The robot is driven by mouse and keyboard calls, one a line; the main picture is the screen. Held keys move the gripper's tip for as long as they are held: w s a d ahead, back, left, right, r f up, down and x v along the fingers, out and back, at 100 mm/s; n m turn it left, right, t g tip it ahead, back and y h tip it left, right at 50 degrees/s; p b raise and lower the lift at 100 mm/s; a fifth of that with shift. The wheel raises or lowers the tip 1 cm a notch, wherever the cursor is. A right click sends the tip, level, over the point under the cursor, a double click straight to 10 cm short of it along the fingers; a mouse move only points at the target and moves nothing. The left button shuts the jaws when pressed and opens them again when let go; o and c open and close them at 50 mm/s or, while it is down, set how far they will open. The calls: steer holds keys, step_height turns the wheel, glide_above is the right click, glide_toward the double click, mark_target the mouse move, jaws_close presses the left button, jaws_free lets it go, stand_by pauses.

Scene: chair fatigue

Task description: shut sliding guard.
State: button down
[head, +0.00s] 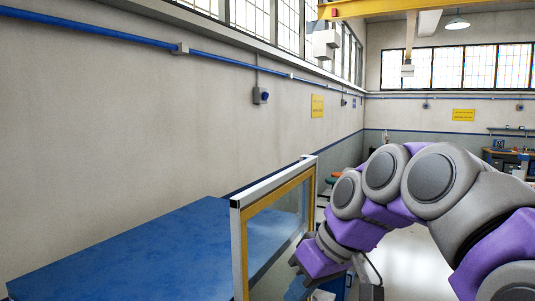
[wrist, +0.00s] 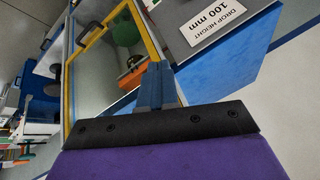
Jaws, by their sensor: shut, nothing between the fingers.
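The sliding guard is a clear panel in a yellow frame with a pale metal surround. In the head view the guard (head: 272,232) stands upright at the right end of a blue surface. In the wrist view the guard panel (wrist: 103,72) fills the upper left, with a black handle (wrist: 84,28) on it. My gripper (wrist: 155,78) is shut and empty, its blue-grey fingertips by the guard's yellow edge. I cannot tell whether they touch. In the head view my gripper (head: 297,289) is low, just right of the guard, partly cut off by the picture's bottom.
The blue surface (head: 130,250) lies left of the guard, along the wall. A "DROP HEIGHT 100 mm" sign (wrist: 208,20) is beside the guard. A green object (wrist: 125,32) and an orange one (wrist: 138,73) show through the panel. Pale floor (head: 405,265) is open at right.

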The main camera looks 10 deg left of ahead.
steer(key=w+r+n+t+y+p, duration=0.1)
steer(key=w+r+n+p, duration=0.2)
steer(key=r, duration=0.5)
steer(key=w+r+y+p, duration=0.1)
steer(key=w+r+p, duration=0.35)
steer(key=r, duration=0.35)
steer(key=w+r+n+t+y+p, duration=0.1)
steer(key=w+r+n+p, duration=0.15)
steer(key=r+p, duration=0.45)
steer(key=s+a+r+b+x, duration=0.1)
steer(key=b+x, duration=0.4)
steer(key=x, duration=0.8)
step_height(320, 180, down, 45)
steer(key=d+b, duration=0.1)
steer(key=b, duration=2.3)
steer(key=shift+d+b, duration=0.35)
steer(key=shift+b, duration=0.05)
